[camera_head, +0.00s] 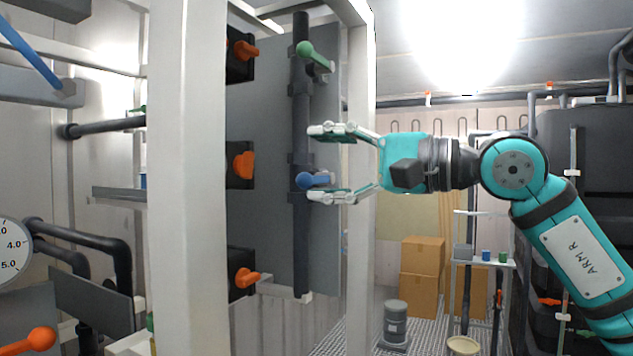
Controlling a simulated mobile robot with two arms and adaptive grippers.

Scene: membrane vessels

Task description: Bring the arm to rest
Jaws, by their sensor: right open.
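My right gripper (325,163), on the teal arm marked "ARM R" (578,258), points left in front of a grey panel (265,205). Its two fingers are spread apart, one above the other. A blue valve handle (306,180) on the dark vertical pipe (301,240) lies at the height of the lower finger. I cannot tell whether the finger touches it. A green handle (306,51) sits higher on the same pipe, apart from the gripper. My left gripper is not in view.
A white post (187,180) and a second white post (361,240) frame the panel. Orange knobs (243,165) stick out along its left side. Cardboard boxes (420,270), a grey drum (395,322) and a small shelf (483,262) stand behind. A gauge (14,250) is at far left.

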